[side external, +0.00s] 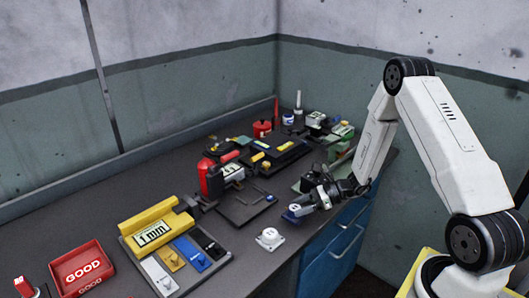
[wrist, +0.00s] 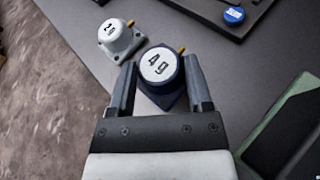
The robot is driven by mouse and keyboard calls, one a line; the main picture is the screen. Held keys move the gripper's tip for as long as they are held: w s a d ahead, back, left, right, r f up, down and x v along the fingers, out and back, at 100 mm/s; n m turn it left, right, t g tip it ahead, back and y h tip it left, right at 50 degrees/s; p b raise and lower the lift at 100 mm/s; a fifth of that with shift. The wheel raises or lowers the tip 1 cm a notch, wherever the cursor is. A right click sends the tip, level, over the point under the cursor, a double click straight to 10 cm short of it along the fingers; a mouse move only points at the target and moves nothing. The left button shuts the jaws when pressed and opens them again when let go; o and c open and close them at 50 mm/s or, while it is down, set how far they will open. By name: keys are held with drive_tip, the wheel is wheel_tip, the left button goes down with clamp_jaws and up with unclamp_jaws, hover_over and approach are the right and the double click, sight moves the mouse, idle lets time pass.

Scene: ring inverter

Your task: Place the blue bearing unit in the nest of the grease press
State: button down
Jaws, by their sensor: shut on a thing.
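The blue bearing unit (wrist: 170,98) has a dark blue body, a white round top marked "4g" and a small brass nipple. It also shows in the side view (side external: 291,217), near the front edge of the bench. My gripper (wrist: 160,76) is shut on it, one finger on each side; in the side view my gripper (side external: 307,205) reaches in from the right. I cannot tell whether the unit touches the bench. A red and black machine (side external: 211,178) with a display stands further back; I cannot tell whether it is the grease press. No nest is clearly visible.
A white unit (wrist: 117,42) marked "2g" stands close beside the blue one; it also shows in the side view (side external: 270,238). A dark plate (side external: 240,209) lies behind. A yellow "1 mm" device (side external: 152,232) and a red GOOD bin (side external: 82,266) are at left.

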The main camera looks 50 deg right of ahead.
drive_tip(key=shift+f, duration=0.85)
unclamp_jaws()
drive_tip(key=shift+f, duration=0.1)
drive_tip(key=shift+f, duration=0.15)
drive_tip(key=shift+v, duration=3.95)
drive_tip(key=shift+a, duration=0.15)
